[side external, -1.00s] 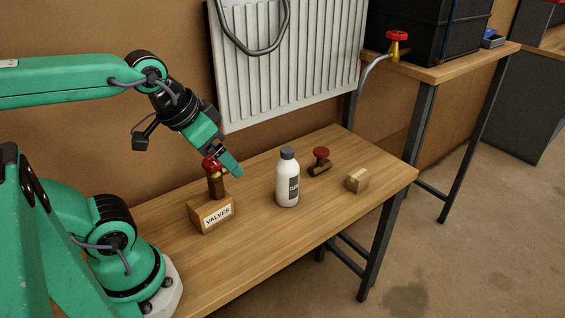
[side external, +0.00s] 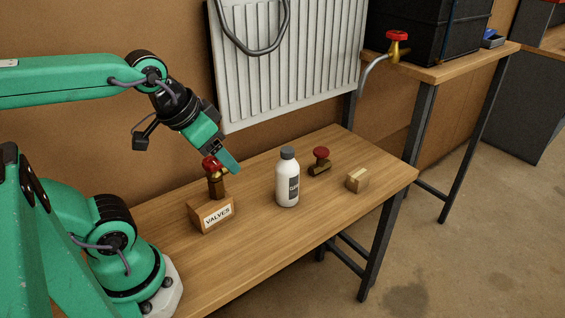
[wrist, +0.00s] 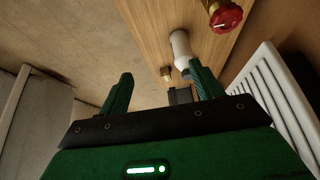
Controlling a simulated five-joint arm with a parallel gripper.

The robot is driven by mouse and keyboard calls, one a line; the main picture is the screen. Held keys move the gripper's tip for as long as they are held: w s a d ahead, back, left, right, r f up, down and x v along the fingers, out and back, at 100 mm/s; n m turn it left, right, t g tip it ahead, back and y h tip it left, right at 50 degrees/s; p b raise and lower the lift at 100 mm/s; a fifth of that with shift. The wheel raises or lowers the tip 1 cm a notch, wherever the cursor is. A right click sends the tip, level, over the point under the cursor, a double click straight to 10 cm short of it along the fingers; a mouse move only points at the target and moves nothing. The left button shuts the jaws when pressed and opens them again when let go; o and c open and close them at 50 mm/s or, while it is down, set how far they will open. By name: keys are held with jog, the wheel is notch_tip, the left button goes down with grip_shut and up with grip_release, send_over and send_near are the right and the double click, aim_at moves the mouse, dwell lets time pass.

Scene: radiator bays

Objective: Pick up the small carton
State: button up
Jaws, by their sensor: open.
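The small carton (side external: 357,180) is a light brown box with a paler tape strip. It sits on the wooden bench near its right end, and shows small between my fingers in the wrist view (wrist: 166,73).
A wooden block labelled VALVES (side external: 212,215) holds an upright brass valve (side external: 216,184) by my gripper. Another red-handled valve (side external: 320,162) lies behind and left of the carton. A white radiator (side external: 290,65) hangs behind the bench. The bench front is clear.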

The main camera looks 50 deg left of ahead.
jog(key=w+r+g, duration=0.1)
jog(key=w+r, duration=0.3)
jog(key=w, duration=0.7)
jog(key=n+g, duration=0.1)
jog(key=g, duration=0.4)
send_over(359, 173)
notch_tip(359, 173, down, 19)
jog(key=shift+f, duration=4.2)
